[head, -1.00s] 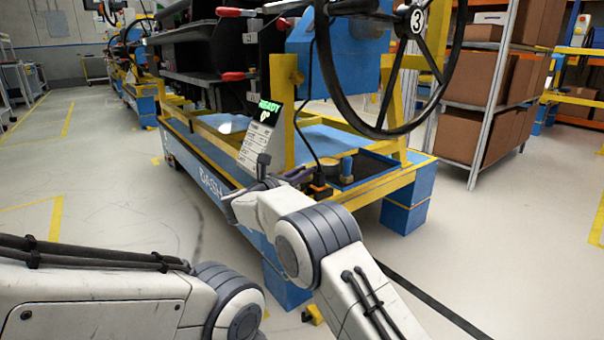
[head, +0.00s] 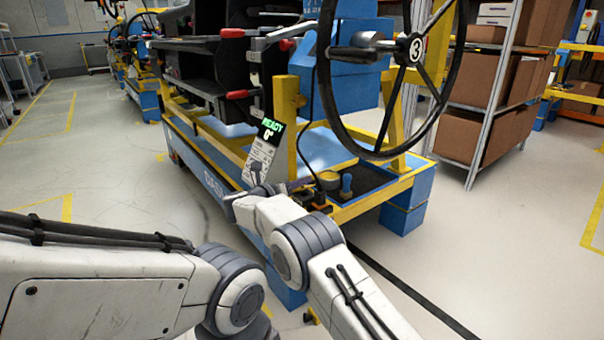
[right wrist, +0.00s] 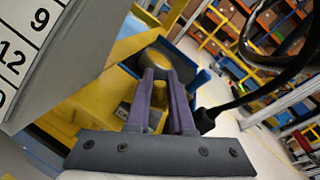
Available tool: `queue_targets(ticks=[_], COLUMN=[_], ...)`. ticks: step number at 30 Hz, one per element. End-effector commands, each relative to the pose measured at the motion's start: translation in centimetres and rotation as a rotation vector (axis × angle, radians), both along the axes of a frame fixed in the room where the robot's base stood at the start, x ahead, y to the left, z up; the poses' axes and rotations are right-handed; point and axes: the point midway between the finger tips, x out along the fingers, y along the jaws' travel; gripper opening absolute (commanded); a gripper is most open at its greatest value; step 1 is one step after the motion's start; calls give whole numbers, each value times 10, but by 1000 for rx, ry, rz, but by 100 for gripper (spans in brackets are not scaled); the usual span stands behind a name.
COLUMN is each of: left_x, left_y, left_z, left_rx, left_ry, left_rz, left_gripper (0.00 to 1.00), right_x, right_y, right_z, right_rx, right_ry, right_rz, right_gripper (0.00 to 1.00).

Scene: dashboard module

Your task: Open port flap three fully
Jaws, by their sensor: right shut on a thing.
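My right gripper (head: 290,184) is low at the near side of the blue and yellow cart (head: 408,182), below and right of a small display (head: 270,130) reading "READY 0°". In the right wrist view its two purple-grey fingers (right wrist: 161,72) are close together near a round grey and yellow part. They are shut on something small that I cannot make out. I cannot pick out port flap three for sure; the gripper may hide it. A "3" (head: 416,50) marks the hub of the black handwheel. My left arm shows at lower left, its gripper out of view.
The black handwheel (head: 455,75) rises above the cart's right end. Red-tipped clamps (head: 238,94) and a dark dashboard module (head: 205,62) are above the cart. A numbered panel (right wrist: 30,45) is close on the left in the wrist view. Open floor lies right of the cart.

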Motion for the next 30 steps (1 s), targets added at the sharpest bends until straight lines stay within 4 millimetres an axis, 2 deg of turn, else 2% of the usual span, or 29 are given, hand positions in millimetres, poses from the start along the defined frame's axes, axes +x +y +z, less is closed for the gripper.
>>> queue_targets(ticks=[1, 6, 22, 23, 24, 25, 30], left_x=[0, 0, 0, 0, 0, 0, 0], left_y=[0, 0, 0, 0, 0, 0, 0], left_z=[10, 18, 21, 21, 21, 21, 21], left_rx=[0, 0, 0, 0, 0, 0, 0], left_ry=[0, 0, 0, 0, 0, 0, 0], left_rz=[0, 0, 0, 0, 0, 0, 0], left_gripper=[50, 50, 50, 50, 50, 50, 50], right_x=[0, 2, 3, 3, 3, 3, 3], right_y=[2, 3, 4, 4, 4, 4, 3], right_z=[5, 4, 2, 2, 2, 2, 3], right_rx=[-13, -46, -65, -65, -64, -64, -64], right_ry=[18, 64, 88, 88, 87, 87, 88], right_rz=[0, 0, 2, 2, 2, 2, 0], right_gripper=[0, 0, 0, 24, 39, 50, 50])
